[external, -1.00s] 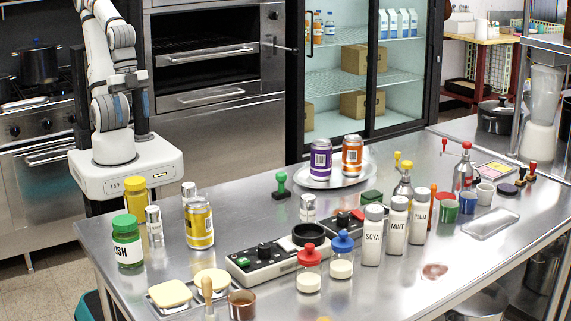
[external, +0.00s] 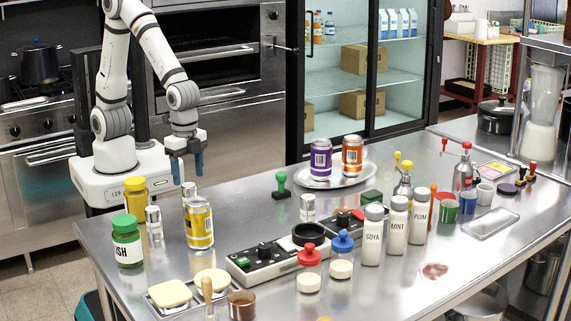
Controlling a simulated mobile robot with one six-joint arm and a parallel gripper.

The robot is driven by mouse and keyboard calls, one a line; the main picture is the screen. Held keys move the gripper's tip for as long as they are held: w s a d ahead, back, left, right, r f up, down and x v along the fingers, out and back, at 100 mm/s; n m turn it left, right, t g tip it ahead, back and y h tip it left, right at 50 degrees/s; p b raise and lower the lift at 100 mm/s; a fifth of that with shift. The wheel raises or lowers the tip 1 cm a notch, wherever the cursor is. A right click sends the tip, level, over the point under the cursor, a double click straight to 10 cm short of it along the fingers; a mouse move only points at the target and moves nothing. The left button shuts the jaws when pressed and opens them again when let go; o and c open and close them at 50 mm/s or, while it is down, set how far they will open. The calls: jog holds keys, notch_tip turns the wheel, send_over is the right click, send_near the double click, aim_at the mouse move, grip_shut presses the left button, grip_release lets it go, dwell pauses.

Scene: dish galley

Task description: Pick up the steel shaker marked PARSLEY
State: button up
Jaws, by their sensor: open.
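Three small steel shakers stand upright on the steel counter: one at the left (external: 153,220), one behind the yellow can (external: 189,190), and one near the middle (external: 308,207). No marking can be read on any of them, so I cannot tell which says PARSLEY. My gripper (external: 188,172) points down with its blue fingers apart and nothing visible between them. It hangs over the counter's back left part, just above the shaker behind the yellow can in the picture; the exact gap cannot be told.
A yellow can (external: 199,223) partly hides the back shaker. A yellow-lidded jar (external: 135,198) and a green-lidded jar (external: 127,242) stand at left. White shakers (external: 397,228) and a control box (external: 265,262) stand further right.

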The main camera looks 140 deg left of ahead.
jog(key=shift+w+d+f+p, duration=0.1)
jog(key=shift+f+p, duration=0.5)
jog(key=shift+f, duration=3.4)
jog(key=shift+c, duration=0.4)
jog(key=c, duration=1)
jog(key=shift+r, duration=0.15)
